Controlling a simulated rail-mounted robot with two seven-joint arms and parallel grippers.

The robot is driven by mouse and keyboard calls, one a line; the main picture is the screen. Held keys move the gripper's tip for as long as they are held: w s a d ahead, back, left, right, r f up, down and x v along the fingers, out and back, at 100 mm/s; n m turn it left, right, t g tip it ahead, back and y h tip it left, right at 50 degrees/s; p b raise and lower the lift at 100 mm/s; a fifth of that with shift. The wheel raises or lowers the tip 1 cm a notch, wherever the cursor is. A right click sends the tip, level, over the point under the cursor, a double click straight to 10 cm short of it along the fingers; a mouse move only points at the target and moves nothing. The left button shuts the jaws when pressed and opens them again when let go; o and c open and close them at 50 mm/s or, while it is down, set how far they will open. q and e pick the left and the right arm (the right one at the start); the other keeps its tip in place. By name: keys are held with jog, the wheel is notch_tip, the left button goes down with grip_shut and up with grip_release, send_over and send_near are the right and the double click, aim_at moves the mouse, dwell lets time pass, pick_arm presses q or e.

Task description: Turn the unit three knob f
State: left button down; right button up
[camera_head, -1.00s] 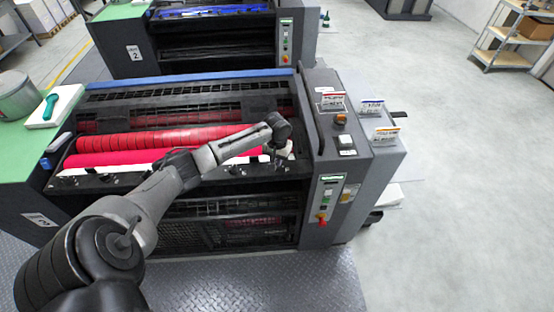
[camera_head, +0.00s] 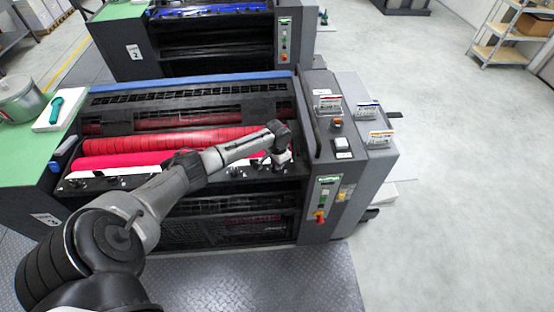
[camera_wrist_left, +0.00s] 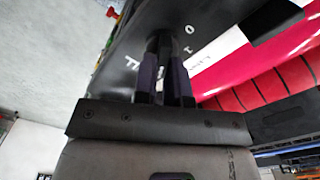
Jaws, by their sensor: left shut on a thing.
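The near ink unit (camera_head: 190,88) has red rollers and a row of small knobs along its front ledge. My left gripper (camera_head: 276,163) is at the right end of this ledge, reached by the arm from the left. In the left wrist view my left gripper (camera_wrist_left: 163,75) points at the dark ledge and is shut on a small dark knob (camera_wrist_left: 163,40), mostly hidden between the fingers. The knob's turn angle cannot be told. My right gripper is out of view.
A grey side console (camera_head: 325,140) with buttons and small label cards stands right of the ledge. Red rollers (camera_head: 180,140) lie just behind the ledge. Another unit with blue ink (camera_head: 205,35) stands behind. Floor at the right (camera_head: 460,200) is open.

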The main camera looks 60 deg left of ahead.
pick_arm(q)
jog(key=shift+d+m+p, duration=0.15)
jog(key=shift+m+p, duration=0.3)
jog(key=shift+m, duration=1.25)
jog(key=c, duration=1.2)
grip_release()
jog(key=shift+r, duration=0.1)
jog(key=shift+r, duration=0.35)
notch_tip(320, 180, up, 13)
